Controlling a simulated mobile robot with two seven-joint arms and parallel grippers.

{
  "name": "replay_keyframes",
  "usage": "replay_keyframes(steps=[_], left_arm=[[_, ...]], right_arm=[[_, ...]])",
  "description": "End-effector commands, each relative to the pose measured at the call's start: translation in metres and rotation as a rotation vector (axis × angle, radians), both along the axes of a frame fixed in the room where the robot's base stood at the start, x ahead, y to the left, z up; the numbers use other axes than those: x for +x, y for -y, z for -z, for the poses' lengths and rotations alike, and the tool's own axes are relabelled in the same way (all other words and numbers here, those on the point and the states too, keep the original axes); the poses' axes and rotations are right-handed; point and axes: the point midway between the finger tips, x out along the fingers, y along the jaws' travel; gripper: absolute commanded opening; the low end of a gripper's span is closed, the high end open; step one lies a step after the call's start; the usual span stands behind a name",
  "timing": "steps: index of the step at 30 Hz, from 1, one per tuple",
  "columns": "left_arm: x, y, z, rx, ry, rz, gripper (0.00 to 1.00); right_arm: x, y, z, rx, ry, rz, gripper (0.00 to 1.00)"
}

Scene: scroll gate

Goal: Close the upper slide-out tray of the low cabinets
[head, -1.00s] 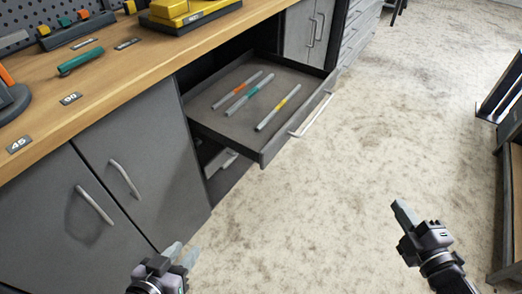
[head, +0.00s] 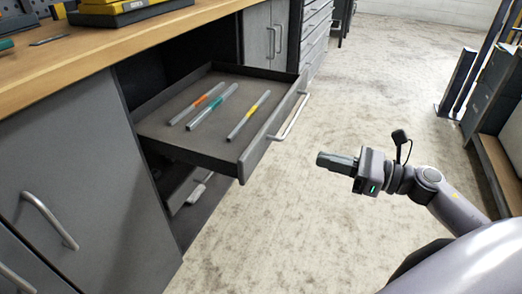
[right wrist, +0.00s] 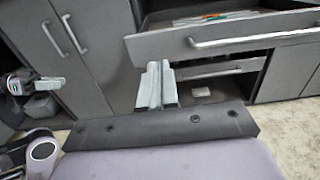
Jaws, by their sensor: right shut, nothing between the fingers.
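The upper slide-out tray (head: 252,152) is pulled out of the low cabinet in the head view. It holds three rods with orange, green and yellow bands. A pale bar handle (head: 290,118) is on its front. The tray front (right wrist: 260,35) also shows in the right wrist view. My right gripper (head: 322,160) is shut and empty, apart from the tray, to the right of its front. Its closed fingers (right wrist: 156,82) appear below the tray front in the right wrist view. My left gripper (right wrist: 22,83) shows small at the left there; its jaws are unclear.
A lower tray (head: 190,193) sits beneath the upper one, also partly out. Closed cabinet doors (head: 75,185) stand at the left under the wooden worktop (head: 90,52). The floor (head: 370,90) between cabinets and the right-hand rack (head: 490,100) is clear.

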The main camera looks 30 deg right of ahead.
Motion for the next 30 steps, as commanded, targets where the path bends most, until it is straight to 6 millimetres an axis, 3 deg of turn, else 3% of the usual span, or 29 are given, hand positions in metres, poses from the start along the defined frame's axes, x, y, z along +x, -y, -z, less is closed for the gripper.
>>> replay_keyframes(steps=[30], left_arm=[[0.001, 0.005, 0.001, -0.033, -0.003, 0.01, 0.36]], right_arm=[[0.096, -0.082, -0.001, 0.007, -0.002, 0.002, 0.0]])
